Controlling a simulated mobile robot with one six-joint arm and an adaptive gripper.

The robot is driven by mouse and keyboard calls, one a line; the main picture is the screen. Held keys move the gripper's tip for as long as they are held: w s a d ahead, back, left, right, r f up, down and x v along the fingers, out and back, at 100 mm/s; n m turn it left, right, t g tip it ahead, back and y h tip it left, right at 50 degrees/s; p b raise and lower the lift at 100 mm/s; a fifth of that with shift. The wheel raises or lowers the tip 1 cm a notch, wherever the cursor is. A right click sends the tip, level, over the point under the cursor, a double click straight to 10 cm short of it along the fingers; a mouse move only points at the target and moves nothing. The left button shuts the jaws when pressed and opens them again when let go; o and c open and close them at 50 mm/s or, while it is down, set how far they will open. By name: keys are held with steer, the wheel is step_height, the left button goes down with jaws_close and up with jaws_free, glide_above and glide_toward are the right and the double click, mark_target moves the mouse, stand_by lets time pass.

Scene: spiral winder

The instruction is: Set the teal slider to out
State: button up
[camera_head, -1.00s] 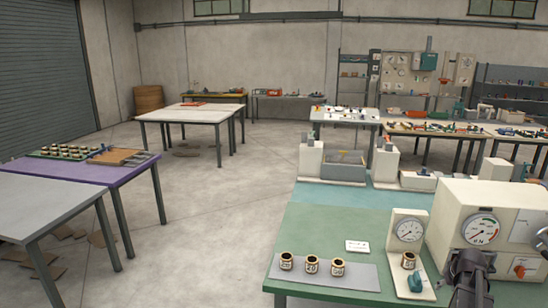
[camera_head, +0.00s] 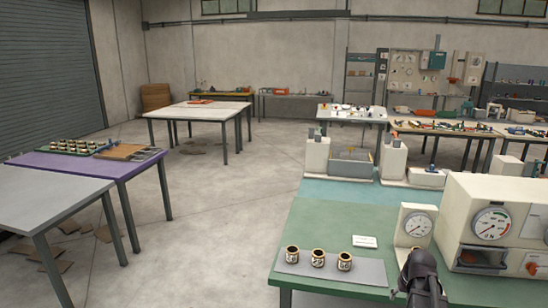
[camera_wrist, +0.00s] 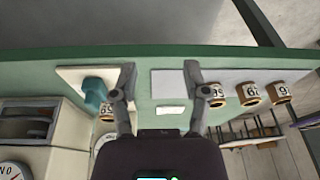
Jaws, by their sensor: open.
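A teal piece (camera_wrist: 95,92), which looks like the slider, stands on a white base plate (camera_wrist: 72,73) at the left in the wrist view. Its exact setting cannot be read. In the head view it is hidden behind my gripper (camera_head: 412,285), which is in front of the small white gauge stand (camera_head: 413,226). In the wrist view my gripper (camera_wrist: 159,72) is open, its two fingers apart with nothing between them. A numbered cup (camera_wrist: 107,112) stands beside the teal piece, partly covered by that finger.
Several numbered cups (camera_head: 318,258) stand on a grey strip (camera_head: 370,272) left of the gauge stand. A white card (camera_head: 365,242) lies behind them. A large cream machine (camera_head: 500,205) with a dial and orange knob stands close on the right.

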steer(key=s+a+f+g+b, duration=0.1)
steer(key=s+a+f+b, duration=0.1)
steer(key=a, duration=0.6)
steer(key=s+a+f+n+g+b, duration=0.1)
steer(key=s+a+f+b, duration=0.1)
steer(key=s+a, duration=0.3)
steer(key=s+a+f+b, duration=0.1)
steer(key=s+a+f, duration=0.2)
steer(key=a, duration=0.8)
steer(key=shift+s+a+n+g+b, duration=0.15)
steer(key=shift+s+n+g+b, duration=0.15)
steer(key=shift+s+g+b, duration=0.1)
